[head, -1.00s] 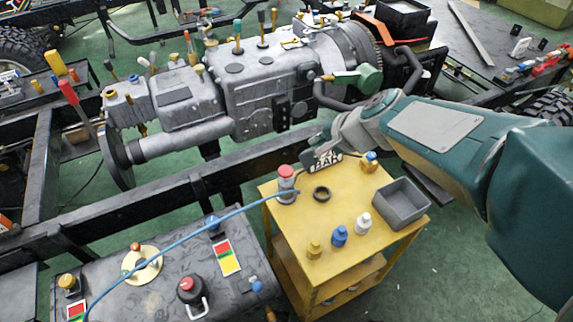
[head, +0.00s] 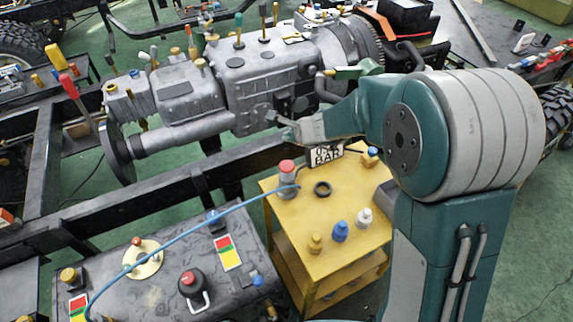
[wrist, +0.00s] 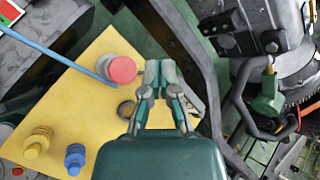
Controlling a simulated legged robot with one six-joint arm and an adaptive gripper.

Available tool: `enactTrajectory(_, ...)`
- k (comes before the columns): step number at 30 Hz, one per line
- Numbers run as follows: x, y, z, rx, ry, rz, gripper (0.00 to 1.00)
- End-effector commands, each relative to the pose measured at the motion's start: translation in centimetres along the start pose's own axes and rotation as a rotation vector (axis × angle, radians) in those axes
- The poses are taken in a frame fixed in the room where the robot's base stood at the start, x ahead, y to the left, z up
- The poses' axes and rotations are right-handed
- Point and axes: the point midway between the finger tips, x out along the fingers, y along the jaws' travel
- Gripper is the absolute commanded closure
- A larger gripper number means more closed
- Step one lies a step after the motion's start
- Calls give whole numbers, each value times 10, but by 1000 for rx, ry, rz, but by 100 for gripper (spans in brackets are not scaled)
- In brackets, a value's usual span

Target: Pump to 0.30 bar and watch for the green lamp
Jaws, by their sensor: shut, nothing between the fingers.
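The pump (head: 286,180) is a grey cylinder with a red top, standing on the yellow cart with a blue hose (head: 225,215) attached. Its red top also shows in the wrist view (wrist: 122,69). A small plate with "BAR" lettering (head: 326,156) stands at the cart's back edge; its number is not clearly readable. My gripper (head: 281,121) is shut and empty, in front of the grey gearbox in the head view. In the wrist view its closed fingertips (wrist: 160,64) appear just right of the red top, apart from it. I cannot make out a lit green lamp.
The yellow cart (head: 300,225) also carries a black ring (head: 322,188), blue, white and yellow bottles, and a grey bin partly hidden by my arm. A dark tank (head: 170,290) with coloured cards stands left. The gearbox (head: 255,85) and black frame rails lie behind.

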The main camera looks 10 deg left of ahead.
Motion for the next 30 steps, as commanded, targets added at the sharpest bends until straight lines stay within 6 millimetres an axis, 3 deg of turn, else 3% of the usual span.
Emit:
enactTrajectory(8, 6, 5, -4, 0, 0, 3, 100)
enactTrajectory(24, 52, 38, -38, -1, 0, 4, 100)
enactTrajectory(30, 60, 44, -44, -3, 0, 2, 100)
